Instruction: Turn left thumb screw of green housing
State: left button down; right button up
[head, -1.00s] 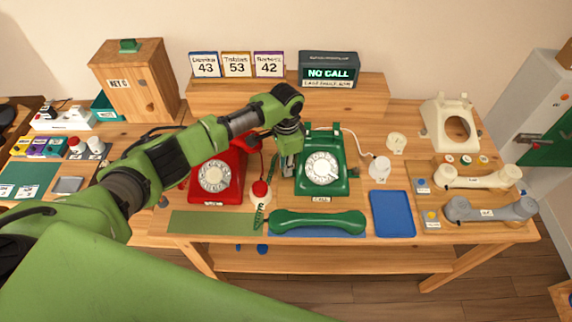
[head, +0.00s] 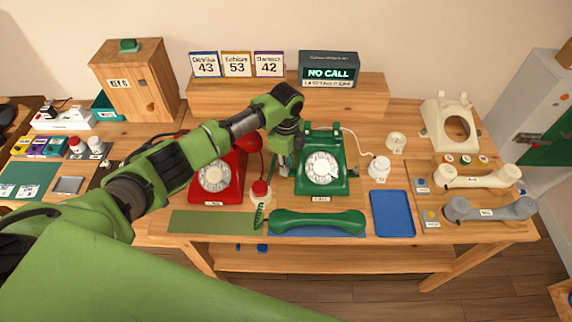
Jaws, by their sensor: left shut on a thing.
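The green dial phone housing (head: 345,185) stands upright on the wooden table, with a white rotary dial (head: 322,168) on its front. My left gripper (head: 284,170) points down at the left side of the housing, between it and the red phone (head: 212,185). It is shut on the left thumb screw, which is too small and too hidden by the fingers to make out. The green handset (head: 318,222) lies in front of the housing on a blue mat. My right gripper is not in view.
A white pot with a red top (head: 261,193) stands close to the left gripper, with a green coiled cord beside it. A cream phone shell (head: 450,124) and a grey handset (head: 488,210) are further right.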

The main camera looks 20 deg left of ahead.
pick_arm(q)
jog(key=shift+m, duration=0.8)
jog(key=c, duration=2.2)
grip_release()
jog(key=shift+c, duration=0.2)
notch_tip(320, 180, up, 12)
